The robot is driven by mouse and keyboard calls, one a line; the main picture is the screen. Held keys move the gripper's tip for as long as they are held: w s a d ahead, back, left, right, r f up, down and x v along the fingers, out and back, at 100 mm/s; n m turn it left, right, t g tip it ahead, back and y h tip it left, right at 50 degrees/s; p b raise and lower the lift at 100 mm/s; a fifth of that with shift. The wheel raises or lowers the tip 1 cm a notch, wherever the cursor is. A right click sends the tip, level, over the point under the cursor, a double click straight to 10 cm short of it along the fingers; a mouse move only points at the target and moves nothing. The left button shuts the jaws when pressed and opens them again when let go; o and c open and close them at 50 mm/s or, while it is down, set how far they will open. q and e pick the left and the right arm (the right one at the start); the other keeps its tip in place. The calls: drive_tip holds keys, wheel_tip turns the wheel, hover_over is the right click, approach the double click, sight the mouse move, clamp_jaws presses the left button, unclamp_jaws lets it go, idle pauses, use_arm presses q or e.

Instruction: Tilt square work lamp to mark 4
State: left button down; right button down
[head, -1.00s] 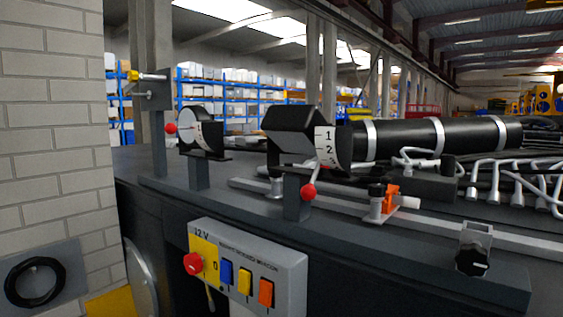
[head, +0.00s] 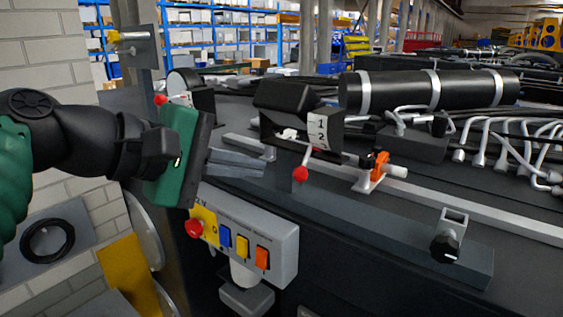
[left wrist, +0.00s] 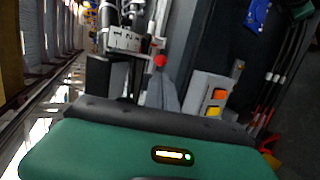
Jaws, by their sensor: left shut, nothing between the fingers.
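The square work lamp (head: 285,98) is a black boxy housing on a post at the centre of the head view. Its white scale (head: 318,131) shows the marks 1 and 2, and a red ball knob (head: 300,174) sits low at its front. My left gripper (head: 262,168) is shut and empty, its grey fingers pointing right just left of the knob; they appear apart from it. In the left wrist view the fingers (left wrist: 160,92) point toward the red knob (left wrist: 160,61) and the scale (left wrist: 124,40). The lamp's post is partly hidden. My right gripper is not in view.
A round lamp (head: 188,80) with its own red knob (head: 160,99) stands behind my left gripper. A switch box (head: 272,238) with coloured switches sits below. An orange clamp (head: 379,163), a black cylinder (head: 400,91) and hoses (head: 515,150) lie to the right.

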sight(294, 176)
use_arm(q)
drive_tip(key=x, duration=0.1)
drive_tip(key=p+x, duration=0.1)
drive_tip(key=x, duration=0.1)
drive_tip(key=p+x, duration=0.1)
drive_tip(key=x, duration=0.1)
drive_tip(key=shift+s+d+r, duration=0.15)
drive_tip(key=shift+s+d, duration=0.05)
drive_tip(key=shift+d, duration=0.25)
drive_tip(key=shift+w+d+f+p, duration=0.35)
drive_tip(key=shift+w+f, duration=0.1)
drive_tip(key=shift+w, duration=0.1)
drive_tip(key=b, duration=0.2)
drive_tip(key=f+t+h+b, duration=0.1)
drive_tip(key=b, duration=0.2)
drive_tip(key=shift+w+d, duration=0.15)
drive_tip(key=shift+w, duration=0.2)
drive_tip(key=shift+d, duration=0.1)
